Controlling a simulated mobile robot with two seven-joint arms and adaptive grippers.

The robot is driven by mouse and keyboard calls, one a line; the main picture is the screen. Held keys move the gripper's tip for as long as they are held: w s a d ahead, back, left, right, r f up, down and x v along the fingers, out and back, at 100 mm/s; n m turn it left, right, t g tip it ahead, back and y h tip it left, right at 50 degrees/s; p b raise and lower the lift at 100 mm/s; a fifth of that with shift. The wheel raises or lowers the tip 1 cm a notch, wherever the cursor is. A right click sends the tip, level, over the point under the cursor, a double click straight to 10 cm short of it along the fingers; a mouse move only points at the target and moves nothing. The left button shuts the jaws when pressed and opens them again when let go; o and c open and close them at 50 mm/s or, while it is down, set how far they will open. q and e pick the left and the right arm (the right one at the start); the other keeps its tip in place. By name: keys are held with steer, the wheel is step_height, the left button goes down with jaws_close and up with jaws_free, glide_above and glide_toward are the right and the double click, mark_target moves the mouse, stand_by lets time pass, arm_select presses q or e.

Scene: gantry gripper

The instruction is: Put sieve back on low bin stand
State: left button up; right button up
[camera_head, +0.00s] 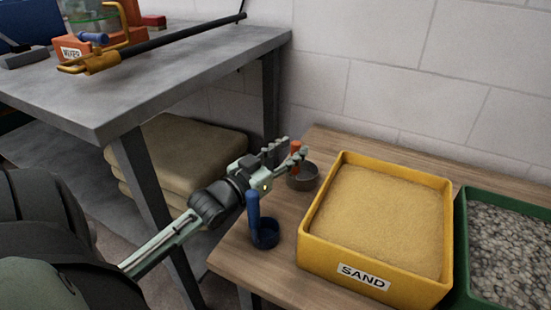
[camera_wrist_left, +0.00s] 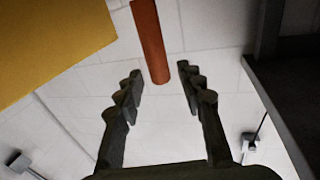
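The sieve (camera_head: 303,177) is a round grey-brown pan with an orange handle (camera_head: 296,147) standing up from it. It rests on the wooden top of the low bin stand (camera_head: 233,251), left of the sand bin. My left gripper (camera_head: 286,151) is open at the orange handle. In the left wrist view the orange handle (camera_wrist_left: 150,40) lies in the gap between the two fingertips (camera_wrist_left: 160,75), with space on both sides. I cannot tell how deep it sits between them. My right gripper is not in view.
A blue scoop (camera_head: 264,235) with an upright handle stands close below my left gripper. The yellow sand bin (camera_head: 325,255) and green gravel bin (camera_head: 462,250) fill the stand's right. A grey table (camera_head: 150,80) with tools is on the left, with stacked sacks (camera_head: 185,155) underneath.

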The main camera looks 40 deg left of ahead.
arm_select(q)
steer(key=s, duration=0.6)
stand_by(0.5)
